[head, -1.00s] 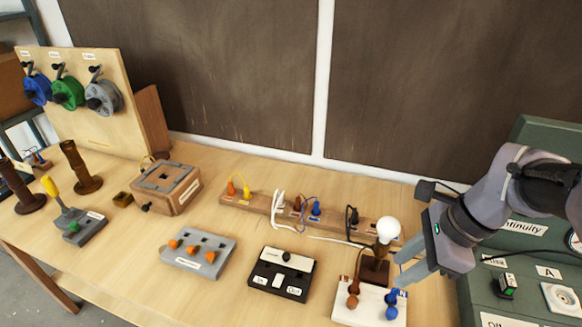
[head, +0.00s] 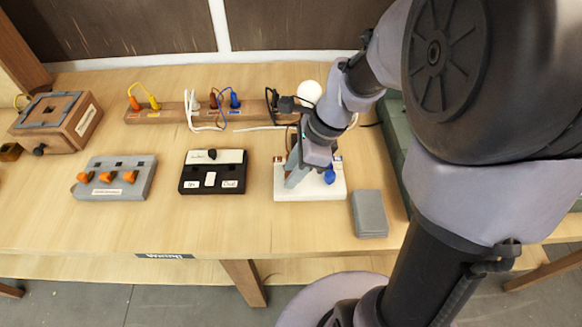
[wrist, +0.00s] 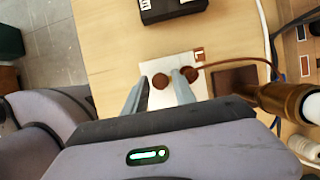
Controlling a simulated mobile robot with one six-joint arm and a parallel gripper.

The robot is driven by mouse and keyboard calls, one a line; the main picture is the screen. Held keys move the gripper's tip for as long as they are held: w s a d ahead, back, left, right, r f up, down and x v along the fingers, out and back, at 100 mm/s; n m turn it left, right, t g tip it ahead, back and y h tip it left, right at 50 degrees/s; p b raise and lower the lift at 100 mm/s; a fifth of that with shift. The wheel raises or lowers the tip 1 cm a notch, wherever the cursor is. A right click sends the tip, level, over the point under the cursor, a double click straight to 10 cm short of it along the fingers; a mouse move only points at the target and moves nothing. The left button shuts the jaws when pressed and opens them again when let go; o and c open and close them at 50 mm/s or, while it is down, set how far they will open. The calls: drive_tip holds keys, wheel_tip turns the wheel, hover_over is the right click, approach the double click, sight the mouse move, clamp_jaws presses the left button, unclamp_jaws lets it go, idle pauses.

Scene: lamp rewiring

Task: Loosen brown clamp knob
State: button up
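The white clamp base (head: 310,193) stands near the front right of the table; it also shows in the wrist view (wrist: 182,62). Two brown knobs sit on it in the wrist view: one brown knob (wrist: 160,81) appears between my fingertips, and a second brown knob (wrist: 190,74) lies beside the right finger with a brown wire running to it. My gripper (wrist: 161,77) is open, pointing down over the base; it also shows in the head view (head: 294,176). Whether the fingers touch a knob I cannot tell. A blue knob (head: 330,176) shows right of my gripper; the brown knobs are hidden in the head view.
The lamp's white bulb (head: 309,91) stands behind the base, its brass stem (wrist: 285,103) close on the right in the wrist view. A black switch box (head: 212,178) is left, a grey block (head: 369,213) right. Bare table lies in front of the black box.

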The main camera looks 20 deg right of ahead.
clamp_jaws()
